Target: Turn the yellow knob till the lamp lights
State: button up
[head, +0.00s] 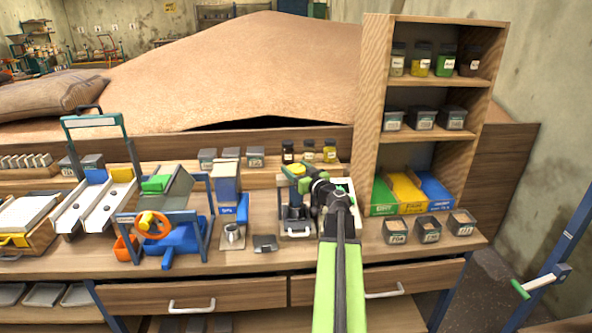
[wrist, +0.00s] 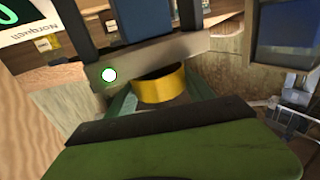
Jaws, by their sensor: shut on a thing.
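The yellow knob (wrist: 162,86) shows in the wrist view as a round yellow band on the front of a grey panel (wrist: 190,50). In the head view a patch of yellow (head: 297,169) shows at the small machine, partly behind my arm. My gripper (head: 304,183) is at this machine, shut on the knob; its green body fills the bottom of the wrist view and hides the knob's lower part. The lamp (wrist: 109,75) is a small round disc left of the knob, bright white with a green rim.
A shelf (head: 375,100) with jars and tubs stands to the right. A device with an orange handwheel (head: 152,226) and a blue scoop stands left on the bench. A flat dark tub (head: 265,244) lies just left of the machine. Small tubs (head: 429,231) stand to the right.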

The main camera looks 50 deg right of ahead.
jog(key=shift+h, duration=0.3)
jog(key=o, duration=1.4)
jog(key=shift+c, duration=0.2)
